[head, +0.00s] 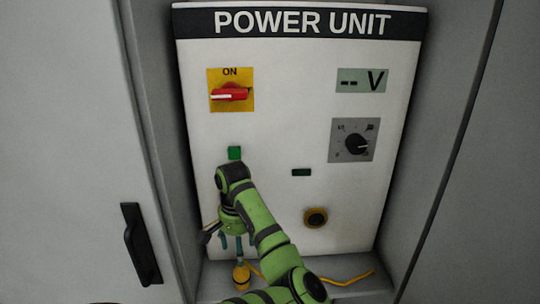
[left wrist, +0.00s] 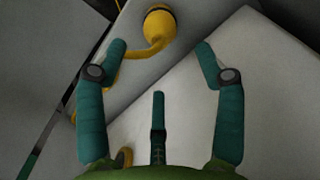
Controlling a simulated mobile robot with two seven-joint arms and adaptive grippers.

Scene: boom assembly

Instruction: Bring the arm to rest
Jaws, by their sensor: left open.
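My green left arm reaches up in front of the power unit (head: 265,170) in the head view, with its wrist bent so the hand points down. My left gripper (head: 238,242) is open and empty, just above a yellow plug (head: 241,276) at the foot of the panel. In the left wrist view the gripper (left wrist: 161,58) has its teal fingers spread wide. The yellow plug (left wrist: 160,27) shows beyond the fingertips, apart from them. My right gripper is not in view.
A yellow cable (head: 345,281) lies along the ledge. A cabinet door with a black handle (head: 141,244) stands left.

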